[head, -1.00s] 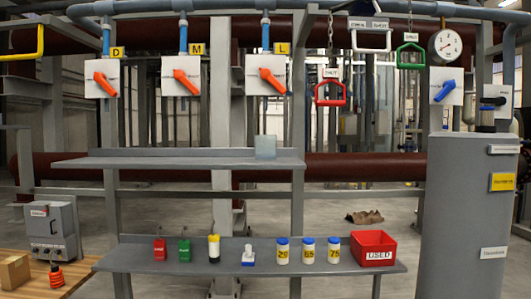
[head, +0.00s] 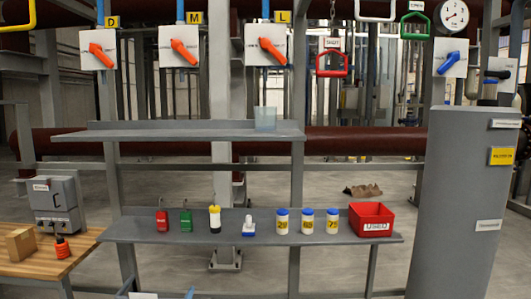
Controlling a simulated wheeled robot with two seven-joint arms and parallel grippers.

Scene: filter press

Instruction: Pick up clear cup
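The clear cup (head: 265,119) stands upright near the right end of the upper grey shelf (head: 190,137). It is see-through with a pale bluish tint and looks empty. Nothing touches it except the shelf. Neither of my grippers shows in the head view, so I cannot see whether they are open or shut.
The lower shelf (head: 130,231) holds red (head: 162,220) and green (head: 186,221) items, several lidded jars (head: 307,221) and a red bin (head: 371,218). Orange-handled valves (head: 184,50) hang above the upper shelf. A grey cabinet (head: 459,205) stands right, a wooden table (head: 50,262) left.

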